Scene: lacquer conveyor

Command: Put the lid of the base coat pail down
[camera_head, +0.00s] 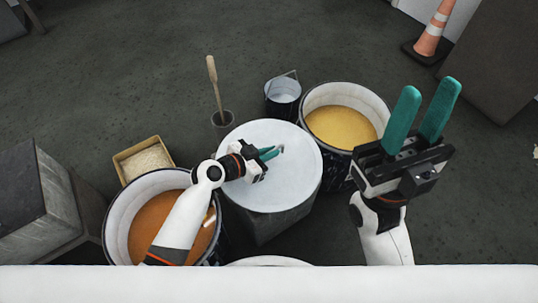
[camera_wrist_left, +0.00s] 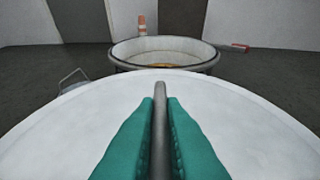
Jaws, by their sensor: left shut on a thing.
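The lid (camera_head: 285,190) is a wide, round white disc in the middle of the head view. It fills the lower part of the left wrist view (camera_wrist_left: 230,120). My left gripper (camera_head: 270,153) is shut on the lid's thin grey handle; the handle shows between the green fingers in the left wrist view (camera_wrist_left: 160,125). The lid looks roughly level, over a grey block-like body (camera_head: 265,228). I cannot tell whether it touches that body. My right gripper (camera_head: 430,90) is open and empty, raised at the right.
A pail of orange-brown liquid (camera_head: 110,238) stands at left and a pail of yellow liquid (camera_head: 375,95) at right. A small bucket (camera_head: 283,92), a brush in a cup (camera_head: 222,118) and a tan box (camera_head: 122,172) stand nearby. A cone (camera_head: 433,35) stands far right.

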